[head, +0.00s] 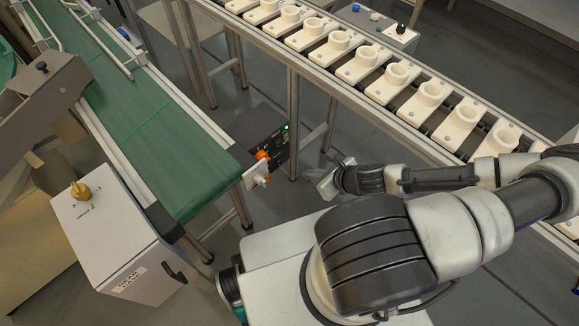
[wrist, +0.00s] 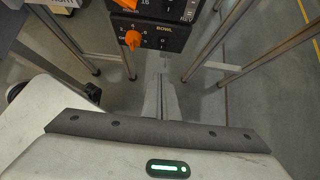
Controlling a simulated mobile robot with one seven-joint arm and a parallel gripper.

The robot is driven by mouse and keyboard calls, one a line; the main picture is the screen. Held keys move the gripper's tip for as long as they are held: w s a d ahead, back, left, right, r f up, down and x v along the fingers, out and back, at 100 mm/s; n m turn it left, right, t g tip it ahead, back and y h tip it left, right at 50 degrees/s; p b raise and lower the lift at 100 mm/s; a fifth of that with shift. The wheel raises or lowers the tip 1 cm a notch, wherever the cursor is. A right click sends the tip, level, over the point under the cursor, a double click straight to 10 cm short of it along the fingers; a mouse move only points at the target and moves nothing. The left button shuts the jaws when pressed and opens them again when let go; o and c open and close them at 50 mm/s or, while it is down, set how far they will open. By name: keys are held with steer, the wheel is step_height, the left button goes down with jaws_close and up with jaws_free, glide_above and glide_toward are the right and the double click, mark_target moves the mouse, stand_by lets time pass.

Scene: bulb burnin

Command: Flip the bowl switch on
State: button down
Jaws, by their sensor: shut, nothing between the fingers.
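A black control panel (wrist: 150,36) at the top of the wrist view carries the word BOWL, an orange knob (wrist: 132,39) with numbers around it, and a 0 mark to its right. I cannot make out the bowl switch's lever or its position. In the head view the dark control box (head: 262,132) hangs beside the green conveyor's end, with an orange knob (head: 262,156) on it. My gripper (head: 327,184) is to the right of the box, apart from it. In the wrist view its fingers (wrist: 163,76) are shut, empty, and point toward the area below the panel.
The green conveyor (head: 150,110) ends left of the box. A white cabinet (head: 105,225) with a yellow knob (head: 80,191) stands at left. A rail (head: 330,75) of white sockets runs across the upper right, on metal legs. Open floor shows between the legs.

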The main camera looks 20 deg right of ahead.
steer(key=b, duration=0.4)
glide_toward(279, 163)
steer(key=f+x, duration=0.1)
steer(key=x, duration=0.5)
steer(key=shift+s+d+f, duration=0.2)
steer(key=shift+w, duration=0.1)
steer(key=shift+r+p, duration=0.1)
steer(key=shift+p, duration=0.25)
steer(key=shift+a+r+p, duration=0.1)
steer(key=shift+r+p, duration=0.55)
steer(key=shift+r, duration=0.1)
